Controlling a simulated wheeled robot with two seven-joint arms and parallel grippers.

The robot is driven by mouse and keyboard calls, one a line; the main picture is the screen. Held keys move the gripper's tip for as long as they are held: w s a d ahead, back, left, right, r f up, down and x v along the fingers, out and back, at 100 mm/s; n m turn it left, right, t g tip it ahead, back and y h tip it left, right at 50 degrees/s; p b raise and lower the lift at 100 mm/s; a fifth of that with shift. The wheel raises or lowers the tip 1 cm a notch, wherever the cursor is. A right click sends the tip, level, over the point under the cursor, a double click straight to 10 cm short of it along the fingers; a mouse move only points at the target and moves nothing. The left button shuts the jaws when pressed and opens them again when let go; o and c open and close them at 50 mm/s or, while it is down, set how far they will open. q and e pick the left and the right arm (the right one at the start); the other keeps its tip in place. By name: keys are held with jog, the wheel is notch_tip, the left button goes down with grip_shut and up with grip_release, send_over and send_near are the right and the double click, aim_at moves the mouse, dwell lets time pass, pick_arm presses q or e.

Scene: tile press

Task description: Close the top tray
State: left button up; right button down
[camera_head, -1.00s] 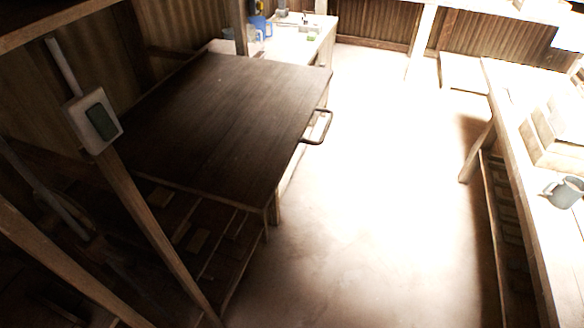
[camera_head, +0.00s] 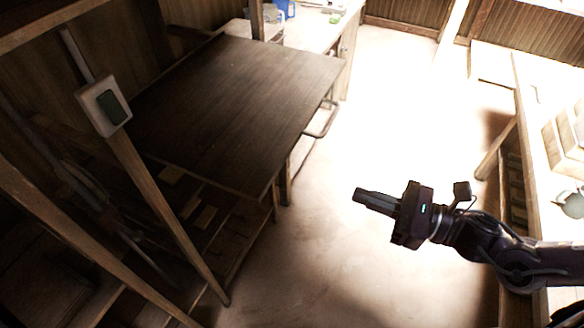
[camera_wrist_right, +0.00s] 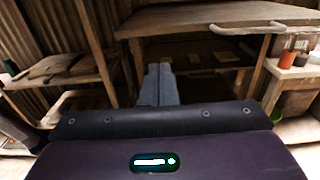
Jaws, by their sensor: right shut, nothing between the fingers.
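The top tray (camera_head: 235,95) is a wide dark wooden board on the press frame at the left of the head view. My right gripper (camera_head: 357,194) is shut and empty, in the air over the floor to the right of the tray, apart from the handle and pointing left. Its closed fingers also show in the wrist view (camera_wrist_right: 158,85). My left gripper is not in view.
Slanted wooden posts, one with a switch box (camera_head: 103,106), stand at the left. A lower rack (camera_head: 210,222) sits under the tray. A bench (camera_head: 540,130) with a mug (camera_head: 572,204) stands at the right. Open floor (camera_head: 390,110) lies between.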

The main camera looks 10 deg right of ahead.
send_near(282, 166)
jog(key=p+x, duration=0.3)
jog(key=x, duration=0.2)
jog(key=shift+w+a, duration=0.15)
jog(key=shift+a, duration=0.15)
jog(key=shift+w+a+f+p, duration=0.15)
jog(key=shift+w+a+p, duration=0.2)
jog(key=shift+a, duration=0.2)
